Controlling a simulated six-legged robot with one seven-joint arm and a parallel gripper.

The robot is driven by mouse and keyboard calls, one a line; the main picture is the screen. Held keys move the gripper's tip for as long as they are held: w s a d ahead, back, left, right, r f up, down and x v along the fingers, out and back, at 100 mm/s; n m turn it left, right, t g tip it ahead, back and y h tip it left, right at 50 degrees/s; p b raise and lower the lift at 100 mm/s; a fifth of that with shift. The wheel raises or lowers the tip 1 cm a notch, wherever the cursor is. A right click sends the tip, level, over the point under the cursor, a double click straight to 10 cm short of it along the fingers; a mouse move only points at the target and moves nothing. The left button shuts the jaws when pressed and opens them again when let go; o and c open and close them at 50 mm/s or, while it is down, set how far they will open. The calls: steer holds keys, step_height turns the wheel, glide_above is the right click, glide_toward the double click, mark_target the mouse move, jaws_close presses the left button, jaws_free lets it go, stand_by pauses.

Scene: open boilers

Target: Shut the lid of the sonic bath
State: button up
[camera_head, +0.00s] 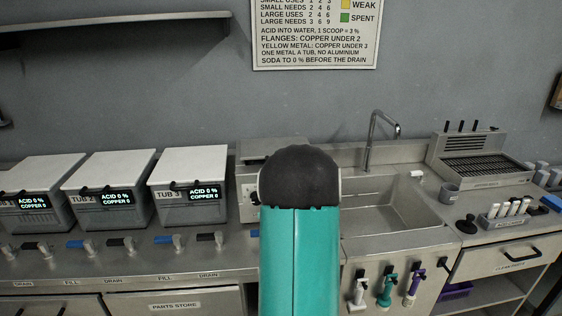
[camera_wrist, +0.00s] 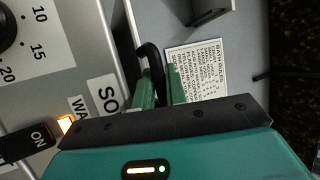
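The sonic bath (camera_head: 247,190) stands left of the sink in the head view, mostly hidden behind my arm. Part of its pale grey top (camera_head: 272,147) shows beyond the arm; I cannot tell from this view how far the lid is open. In the wrist view its front panel (camera_wrist: 75,85) shows at left, with a dial, an ON switch and a lit orange lamp. A black handle (camera_wrist: 150,55) lies beside a BATH RULES label (camera_wrist: 197,72). My gripper (camera_wrist: 159,88) has its two green fingers close together, with the handle between them. In the head view the fingers are hidden.
Several lidded tubs (camera_head: 110,185) stand at left, with taps along the counter front. The sink (camera_head: 385,205) and its tall faucet (camera_head: 375,130) are right of my arm. A rack of vials (camera_head: 507,214) and a grilled metal unit (camera_head: 470,150) stand farther right.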

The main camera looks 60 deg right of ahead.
steer(key=shift+s+a+f, duration=0.15)
steer(key=shift+s+f, duration=0.15)
steer(key=shift+f, duration=0.1)
steer(key=v, duration=1.3)
steer(key=shift+r, duration=0.2)
